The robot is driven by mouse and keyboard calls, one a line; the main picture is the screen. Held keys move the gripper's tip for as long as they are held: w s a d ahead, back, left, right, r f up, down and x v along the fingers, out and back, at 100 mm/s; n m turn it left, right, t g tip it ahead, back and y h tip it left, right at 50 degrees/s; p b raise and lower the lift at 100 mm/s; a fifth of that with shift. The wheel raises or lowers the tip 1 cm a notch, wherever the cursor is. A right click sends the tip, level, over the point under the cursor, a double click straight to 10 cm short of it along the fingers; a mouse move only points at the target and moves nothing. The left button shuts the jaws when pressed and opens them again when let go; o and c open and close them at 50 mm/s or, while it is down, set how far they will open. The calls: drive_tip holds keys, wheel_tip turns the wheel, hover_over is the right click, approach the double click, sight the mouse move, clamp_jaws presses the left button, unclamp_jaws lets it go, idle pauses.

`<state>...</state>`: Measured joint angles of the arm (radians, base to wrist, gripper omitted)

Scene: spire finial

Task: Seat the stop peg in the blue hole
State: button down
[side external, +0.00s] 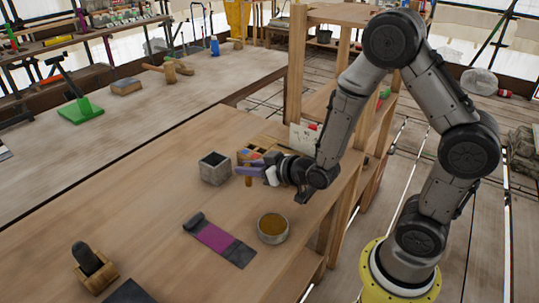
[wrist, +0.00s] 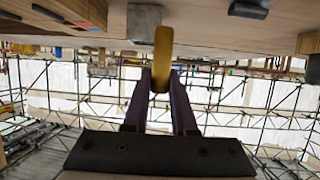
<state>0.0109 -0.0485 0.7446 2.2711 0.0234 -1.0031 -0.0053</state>
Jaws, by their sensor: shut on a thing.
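The stop peg (wrist: 162,55) is a golden-brown wooden piece, held upright between my fingers. It also shows below the fingers in the side external view (side external: 248,181). My gripper (side external: 246,170) is shut on it, seen in the wrist view too (wrist: 160,85), pointing sideways above the table. A wooden block with coloured patches (side external: 262,149) stands just behind my gripper, partly hidden by it. A small blue patch shows on it. In the wrist view part of the block (wrist: 75,12) is at the upper left. I cannot make out the blue hole itself, nor whether the peg touches anything.
A square grey stone box (side external: 214,168) stands left of my gripper. A round tin (side external: 272,228) and a purple-and-grey cloth strip (side external: 220,240) lie nearer. A wooden holder with a dark rounded tool (side external: 94,268) is at front left. The table between is clear.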

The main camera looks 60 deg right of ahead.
drive_tip(key=s+d+r+m+g+h, duration=0.1)
drive_tip(key=d+r+m+h, duration=0.25)
drive_tip(key=d, duration=0.25)
drive_tip(key=d+r+m+g+h, duration=0.1)
drive_tip(key=d+r+m+h, duration=0.1)
drive_tip(key=d+r+h, duration=0.3)
drive_tip(key=w+d+f, duration=0.2)
drive_tip(key=w+f, duration=0.1)
drive_tip(key=w, duration=0.1)
drive_tip(key=w+d+f+y, duration=0.1)
drive_tip(key=w+d+f, duration=0.1)
drive_tip(key=w+f, duration=0.2)
drive_tip(key=w+d+f+y, duration=0.1)
drive_tip(key=w+d+f, duration=0.1)
drive_tip(key=w, duration=0.3)
drive_tip(key=shift+f, duration=2.25)
drive_tip(key=shift+f, duration=0.15)
drive_tip(key=c, duration=0.7)
unclamp_jaws()
